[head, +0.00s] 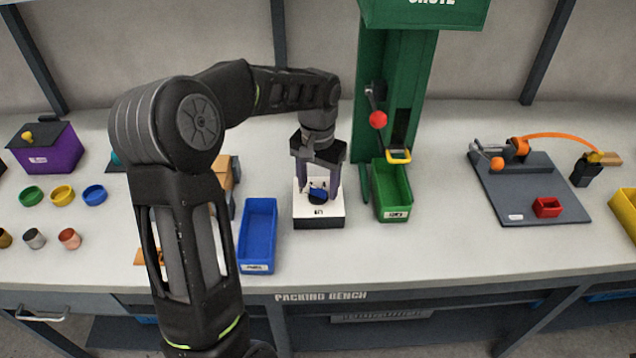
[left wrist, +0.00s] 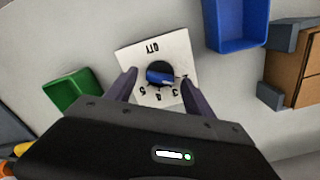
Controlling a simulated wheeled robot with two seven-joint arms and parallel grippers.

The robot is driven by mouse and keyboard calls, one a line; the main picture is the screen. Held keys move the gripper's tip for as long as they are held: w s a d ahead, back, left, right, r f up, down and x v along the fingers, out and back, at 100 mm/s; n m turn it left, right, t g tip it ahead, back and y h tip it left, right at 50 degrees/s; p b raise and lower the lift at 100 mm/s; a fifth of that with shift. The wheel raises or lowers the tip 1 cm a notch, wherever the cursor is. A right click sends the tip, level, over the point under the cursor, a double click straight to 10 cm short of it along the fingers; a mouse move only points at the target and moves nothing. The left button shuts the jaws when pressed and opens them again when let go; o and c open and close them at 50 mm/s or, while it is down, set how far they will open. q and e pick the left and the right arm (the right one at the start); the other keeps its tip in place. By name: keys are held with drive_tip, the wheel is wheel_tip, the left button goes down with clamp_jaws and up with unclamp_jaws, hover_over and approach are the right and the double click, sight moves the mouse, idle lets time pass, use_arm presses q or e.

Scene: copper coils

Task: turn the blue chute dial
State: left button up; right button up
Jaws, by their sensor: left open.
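The blue chute dial (head: 317,196) sits on a white-topped box (head: 318,221) with a dark base, in the middle of the bench. My left gripper (head: 318,175) points down over the box. In the left wrist view its fingers (left wrist: 158,84) stand apart, one on each side of the dial, with gaps showing between. Whether the fingertips reach dial height is hard to tell. My right gripper is not in view.
A blue bin (head: 258,236) stands left of the box, and a green bin (head: 392,192) right of it. The green chute (head: 421,85) with a red-knobbed lever (head: 377,119) rises behind. A grey board (head: 530,188) lies at right. The bench front is clear.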

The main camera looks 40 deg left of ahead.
use_arm(q)
drive_tip(key=shift+f, duration=0.3)
clamp_jaws()
idle(0.6)
